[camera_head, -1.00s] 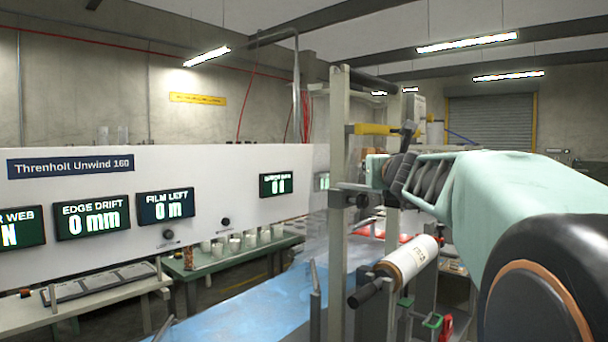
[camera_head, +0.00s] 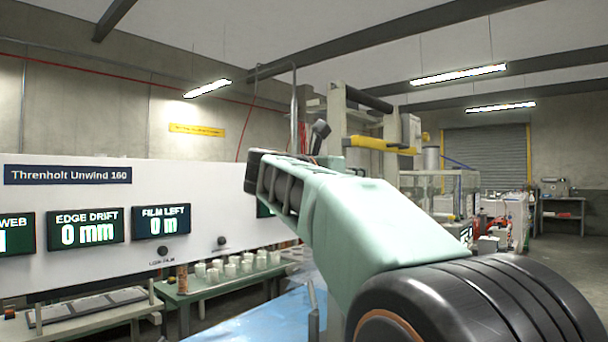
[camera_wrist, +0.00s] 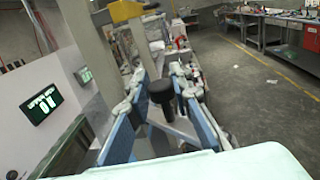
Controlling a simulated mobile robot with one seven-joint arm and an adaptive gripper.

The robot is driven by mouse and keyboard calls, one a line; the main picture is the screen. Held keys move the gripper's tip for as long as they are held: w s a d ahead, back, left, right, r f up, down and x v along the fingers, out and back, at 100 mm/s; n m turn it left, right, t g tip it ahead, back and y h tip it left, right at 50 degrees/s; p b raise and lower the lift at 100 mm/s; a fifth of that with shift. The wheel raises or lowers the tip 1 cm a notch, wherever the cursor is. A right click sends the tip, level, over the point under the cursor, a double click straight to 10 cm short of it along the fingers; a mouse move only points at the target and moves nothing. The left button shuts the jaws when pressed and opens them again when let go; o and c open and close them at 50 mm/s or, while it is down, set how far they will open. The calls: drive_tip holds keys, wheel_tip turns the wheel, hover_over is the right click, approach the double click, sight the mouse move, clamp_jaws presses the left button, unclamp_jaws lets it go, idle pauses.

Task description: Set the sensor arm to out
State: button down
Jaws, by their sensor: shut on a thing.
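My gripper (camera_wrist: 160,78) shows in the wrist view with a blue finger on each side of a round black knob (camera_wrist: 160,92). It is shut on this knob, which seems to be the sensor arm's handle; the contact is partly hidden. A yellow bar (camera_wrist: 124,10) crosses the top of the wrist view. It also shows in the head view as a yellow bar (camera_head: 380,145) beside the upright frame. In the head view my own arm covers the gripper and the knob. A small display (camera_wrist: 40,103) is lit in the wrist view, but its text is unclear.
The white machine panel (camera_head: 95,245) with several displays stands at left. A green bench (camera_head: 225,285) with several white cups is beside it. Blue film (camera_head: 265,318) lies below. Open floor (camera_wrist: 255,85) extends to the right in the wrist view.

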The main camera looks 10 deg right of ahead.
drive_tip(key=w+a+m+g+h+p, duration=0.3)
drive_tip(key=a+m+g+p, duration=0.3)
drive_tip(key=g+p, duration=0.6)
drive_tip(key=r+m+h+p, duration=0.1)
drive_tip(key=m+p, duration=0.1)
drive_tip(key=p, duration=0.5)
drive_tip(key=shift+w+a+p, duration=0.15)
drive_tip(key=shift+p, duration=0.25)
drive_tip(key=shift+a+f+g+p, duration=0.1)
drive_tip(key=shift+f+g+p, duration=0.25)
drive_tip(key=shift+p, duration=0.15)
drive_tip(key=c, duration=1.7)
unclamp_jaws()
drive_tip(key=shift+f, duration=0.15)
drive_tip(key=shift+f+b, duration=0.15)
drive_tip(key=shift+b, duration=0.7)
